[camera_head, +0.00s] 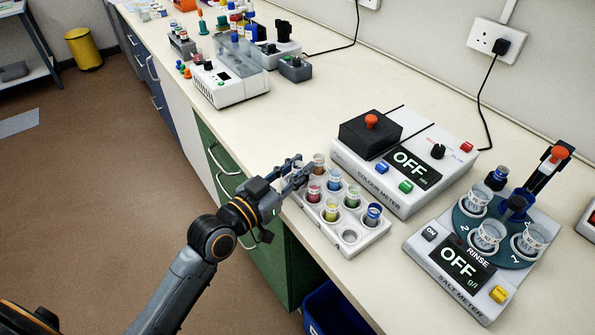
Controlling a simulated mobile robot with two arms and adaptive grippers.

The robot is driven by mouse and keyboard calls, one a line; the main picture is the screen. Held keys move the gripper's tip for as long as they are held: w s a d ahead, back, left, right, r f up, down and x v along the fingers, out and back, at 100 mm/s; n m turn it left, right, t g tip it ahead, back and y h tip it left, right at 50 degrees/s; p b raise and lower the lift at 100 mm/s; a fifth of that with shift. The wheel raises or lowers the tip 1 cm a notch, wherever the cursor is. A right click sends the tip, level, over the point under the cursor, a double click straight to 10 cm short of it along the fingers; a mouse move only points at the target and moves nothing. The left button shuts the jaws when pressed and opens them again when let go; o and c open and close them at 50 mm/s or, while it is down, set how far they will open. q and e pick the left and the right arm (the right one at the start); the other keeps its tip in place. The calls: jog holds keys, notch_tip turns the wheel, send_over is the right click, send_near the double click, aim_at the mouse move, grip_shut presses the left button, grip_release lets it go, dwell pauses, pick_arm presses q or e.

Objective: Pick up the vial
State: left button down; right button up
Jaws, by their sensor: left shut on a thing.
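A white rack (382,236) at the bench's front edge holds several small vials with coloured contents. They include an orange-brown vial (319,162) at the far end, a red vial (314,192), a light-blue vial (335,180), a yellow vial (331,211), a green vial (352,197) and a dark-blue vial (373,215). The near slot is empty. My left gripper (306,172) reaches in from the left at the rack's far end, shut on a vial, apparently the orange-brown one. Its fingers partly hide that corner of the rack. My right gripper is out of view.
A colour meter (345,160) reading OFF stands just behind the rack. A salt meter (450,285) with several cups stands to the right. Another white device (228,85) and small items are farther back. Bare bench lies between it and the rack.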

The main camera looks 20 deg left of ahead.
pick_arm(q)
notch_tip(320, 180, up, 3)
jog(key=shift+s+f, duration=0.1)
jog(key=shift+s, duration=0.05)
jog(key=s+d+r+p, duration=0.2)
jog(key=s+r+p, duration=0.8)
jog(key=s, duration=0.4)
jog(key=a+f+n+t+y, duration=0.2)
jog(key=a+f+n+y, duration=0.35)
jog(key=a+y, duration=0.2)
jog(key=d+r+m+g+h, duration=0.2)
jog(key=d+r+m+h, duration=0.3)
jog(key=d+h, duration=0.2)
jog(key=shift+w+d, duration=0.15)
jog(key=shift+w, duration=0.05)
jog(key=shift+f+m+h, duration=0.15)
jog(key=shift+m+h, duration=0.1)
